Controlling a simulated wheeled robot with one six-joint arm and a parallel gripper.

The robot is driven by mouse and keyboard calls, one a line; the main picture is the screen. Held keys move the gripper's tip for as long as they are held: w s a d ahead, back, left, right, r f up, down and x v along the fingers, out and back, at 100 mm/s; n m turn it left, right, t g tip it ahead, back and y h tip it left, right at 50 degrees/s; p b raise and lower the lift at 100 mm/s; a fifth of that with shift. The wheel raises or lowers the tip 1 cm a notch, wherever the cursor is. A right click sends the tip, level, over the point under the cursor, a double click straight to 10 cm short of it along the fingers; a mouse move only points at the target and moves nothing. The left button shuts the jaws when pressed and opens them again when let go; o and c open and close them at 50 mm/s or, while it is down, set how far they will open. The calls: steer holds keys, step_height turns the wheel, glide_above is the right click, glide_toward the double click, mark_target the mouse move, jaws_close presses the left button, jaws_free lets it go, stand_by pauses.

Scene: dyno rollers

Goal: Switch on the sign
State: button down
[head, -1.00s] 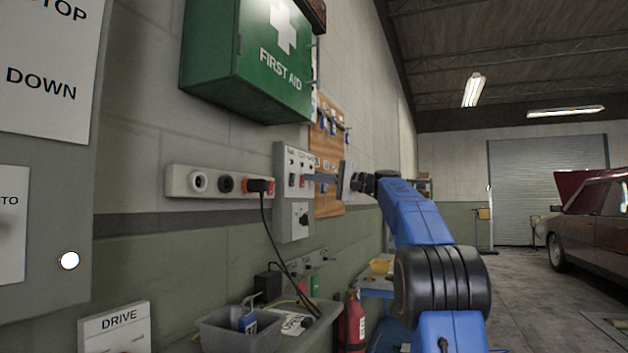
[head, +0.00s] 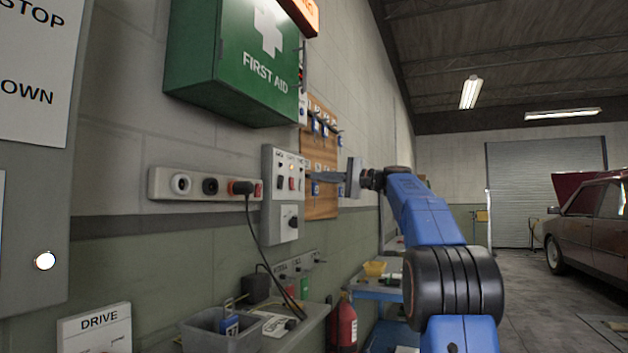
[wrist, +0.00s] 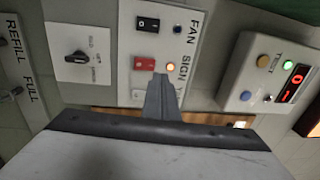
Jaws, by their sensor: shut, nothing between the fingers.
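The switch panel (head: 267,217) is a light grey box on the wall. In the wrist view the red rocker switch (wrist: 144,63) sits in the row marked SIGN (wrist: 183,67), and a small lamp (wrist: 170,67) in that row glows orange. My gripper (wrist: 158,80) is shut and empty, its tips just beside the red rocker. Contact cannot be told. In the head view my gripper (head: 311,176) is at the panel's right edge. A sign (head: 301,14) above the first aid box glows orange-red, partly cut off by the picture's top edge.
A black rocker (wrist: 148,24) marked FAN is beside the red one. A rotary knob (wrist: 77,58) and a box with a red display (wrist: 291,83) flank the panel. The green first aid box (head: 230,90) juts out above. A socket strip (head: 160,184) with a cable is left.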

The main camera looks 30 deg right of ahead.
steer(key=s+d+r, duration=0.1)
steer(key=s+d, duration=0.3)
steer(key=s, duration=0.1)
steer(key=shift+s+d, duration=0.2)
steer(key=shift+s, duration=0.05)
stand_by(0.4)
